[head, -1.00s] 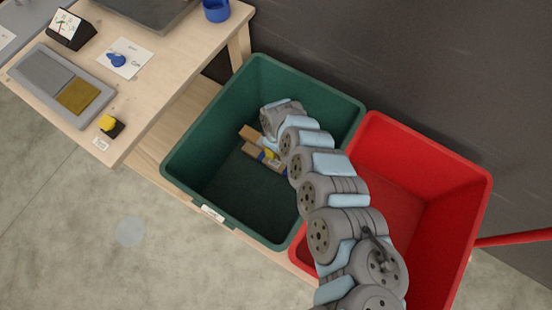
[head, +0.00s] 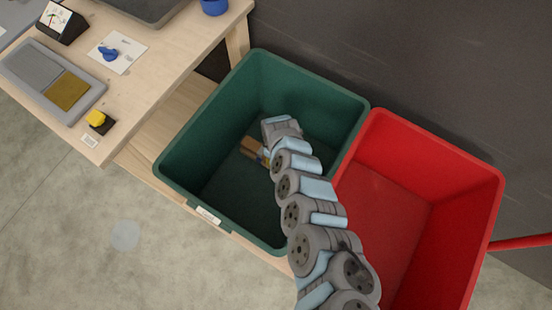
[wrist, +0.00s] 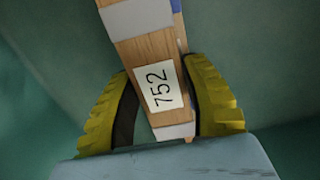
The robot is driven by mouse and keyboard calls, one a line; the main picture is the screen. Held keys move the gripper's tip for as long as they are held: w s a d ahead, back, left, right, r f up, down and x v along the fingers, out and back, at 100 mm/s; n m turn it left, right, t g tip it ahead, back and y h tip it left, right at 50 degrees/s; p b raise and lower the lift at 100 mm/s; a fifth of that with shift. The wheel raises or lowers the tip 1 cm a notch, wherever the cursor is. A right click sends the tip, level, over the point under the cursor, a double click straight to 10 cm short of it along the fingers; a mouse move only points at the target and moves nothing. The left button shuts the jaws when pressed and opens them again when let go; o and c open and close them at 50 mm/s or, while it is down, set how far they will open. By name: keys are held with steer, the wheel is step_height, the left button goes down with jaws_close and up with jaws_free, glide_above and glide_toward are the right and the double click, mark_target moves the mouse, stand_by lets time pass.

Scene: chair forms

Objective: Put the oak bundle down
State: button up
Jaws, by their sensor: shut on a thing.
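The oak bundle (wrist: 150,60) is a bar of light wood with white bands and a white label reading 752. In the wrist view it runs up between the two yellow fingers of my gripper (wrist: 163,110), which is shut on it. In the head view the bundle (head: 252,148) shows as a short brown piece inside the green bin (head: 190,190). My arm hides the gripper and part of the bundle there. I cannot tell whether the bundle touches the bin floor.
A red bin (head: 440,165) stands right beside the green one. A wooden table (head: 165,65) at the upper left holds a grey tray (head: 35,65), a yellow-topped block (head: 98,119) and a blue cup (head: 214,6). The near part of the green bin's floor is clear.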

steer(key=shift+f, duration=0.25)
steer(key=o, duration=1.2)
steer(key=shift+r, duration=0.1)
step_height(320, 180, up, 12)
steer(key=p, duration=0.5)
steer(key=shift+r+p, duration=0.2)
steer(key=shift+p, duration=0.15)
